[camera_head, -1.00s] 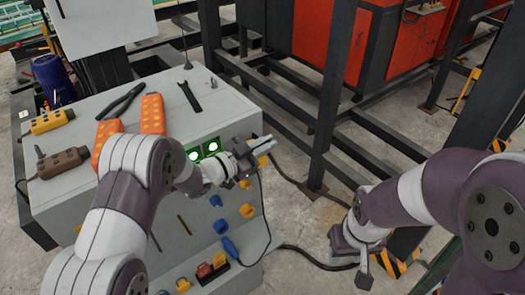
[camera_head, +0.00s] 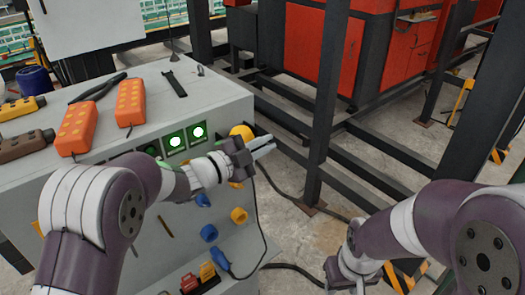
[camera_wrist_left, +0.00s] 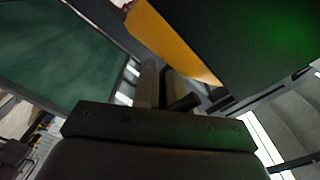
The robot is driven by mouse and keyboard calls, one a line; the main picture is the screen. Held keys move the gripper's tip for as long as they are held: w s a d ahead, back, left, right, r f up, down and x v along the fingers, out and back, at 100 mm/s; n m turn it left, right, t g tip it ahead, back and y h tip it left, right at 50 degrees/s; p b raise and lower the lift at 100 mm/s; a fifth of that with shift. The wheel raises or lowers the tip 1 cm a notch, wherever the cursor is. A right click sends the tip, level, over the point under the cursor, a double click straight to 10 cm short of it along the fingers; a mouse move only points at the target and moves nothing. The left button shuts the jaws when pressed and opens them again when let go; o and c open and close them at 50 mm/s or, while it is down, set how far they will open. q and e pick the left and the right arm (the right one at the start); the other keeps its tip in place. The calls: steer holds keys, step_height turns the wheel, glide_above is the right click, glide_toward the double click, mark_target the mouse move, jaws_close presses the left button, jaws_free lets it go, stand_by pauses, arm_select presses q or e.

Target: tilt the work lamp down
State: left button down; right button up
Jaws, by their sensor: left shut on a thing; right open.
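A yellow rounded piece (camera_head: 241,131), which looks like the work lamp, shows at the right end of the grey cabinet's front, just behind my left gripper. My left gripper (camera_head: 264,147) reaches past it, its pale fingers pointing right. In the left wrist view its fingers (camera_wrist_left: 160,88) are close together, with a short dark piece beside them. A yellow edge (camera_wrist_left: 180,45) and a dark green-lit face lie close above; the exact grip point is hidden. My right gripper (camera_head: 356,288) is open and partly cut off at the bottom edge, away from the cabinet.
The grey cabinet (camera_head: 225,98) carries orange (camera_head: 131,102) and other pendants, pliers and a dark tool. Green-lit buttons (camera_head: 175,141) and coloured sockets are on its front. A black cable (camera_head: 262,215) hangs at its right. Dark steel posts (camera_head: 326,110) stand right of the gripper.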

arm_select(q)
steer(key=shift+f, duration=0.1)
stand_by(0.4)
steer(key=c, duration=1.2)
jaws_free()
steer(key=shift+w, duration=0.1)
step_height(320, 180, up, 4)
steer(key=shift+r+b, duration=0.15)
steer(key=shift+b, duration=0.2)
steer(key=s+d+r+b, duration=0.1)
steer(key=s+d+r, duration=0.5)
steer(key=d, duration=0.3)
steer(key=shift+s+d+r+b, duration=0.35)
steer(key=shift+b, duration=0.05)
